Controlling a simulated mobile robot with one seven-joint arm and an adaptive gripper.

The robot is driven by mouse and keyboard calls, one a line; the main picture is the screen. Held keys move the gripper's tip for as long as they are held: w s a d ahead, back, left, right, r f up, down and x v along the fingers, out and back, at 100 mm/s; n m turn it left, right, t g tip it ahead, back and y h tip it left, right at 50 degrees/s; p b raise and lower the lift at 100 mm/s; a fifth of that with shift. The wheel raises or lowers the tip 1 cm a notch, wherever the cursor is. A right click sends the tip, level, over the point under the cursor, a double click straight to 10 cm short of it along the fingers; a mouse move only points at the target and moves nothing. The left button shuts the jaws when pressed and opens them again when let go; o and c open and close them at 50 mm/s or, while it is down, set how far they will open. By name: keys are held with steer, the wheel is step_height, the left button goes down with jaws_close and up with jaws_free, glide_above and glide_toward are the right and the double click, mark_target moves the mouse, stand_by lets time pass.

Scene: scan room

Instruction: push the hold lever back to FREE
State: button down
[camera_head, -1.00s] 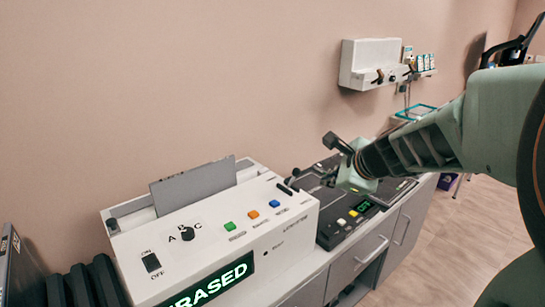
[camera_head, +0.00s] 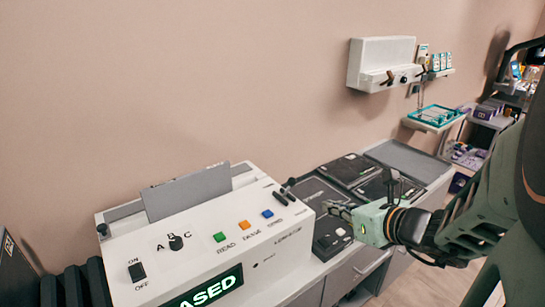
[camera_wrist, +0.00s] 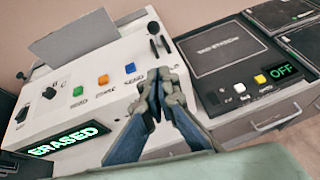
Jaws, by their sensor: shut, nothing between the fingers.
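The white reader box (camera_head: 215,245) has a small black lever (camera_head: 289,183) at the far right end of its top, beside a dark slot. I take this to be the hold lever; its markings are too small to read. The lever also shows in the wrist view (camera_wrist: 153,28), just beyond my fingers. My gripper (camera_head: 326,206) is shut and empty, to the right of the box's right end and nearer than the lever. In the wrist view the closed fingertips (camera_wrist: 160,78) overlap the box's right end; I see no contact with the lever.
The box has green, orange and blue buttons, a selector knob (camera_head: 176,242), an on/off switch (camera_head: 137,272) and a screen (camera_head: 205,288) ending in "ASED". A grey plate (camera_head: 188,192) stands at its back. A black unit (camera_wrist: 222,62) with an OFF display stands right.

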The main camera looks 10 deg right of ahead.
stand_by(0.3)
steer(key=b, duration=0.4)
glide_toward(288, 188)
steer(key=shift+w+a+f, duration=0.2)
steer(key=shift+w+f, duration=0.65)
steer(key=shift+w, duration=0.15)
steer(key=shift+w+a+r, duration=0.15)
steer(key=shift+w+a, duration=0.1)
steer(key=shift+w, duration=0.45)
steer(key=shift+r+p, duration=0.2)
steer(key=shift+p, duration=0.3)
steer(key=shift+r+p, duration=0.15)
steer(key=shift+p, duration=0.2)
steer(key=shift+w+a+g+p, duration=0.1)
steer(key=shift+w+g+p, duration=0.05)
steer(key=shift+g+p, duration=0.15)
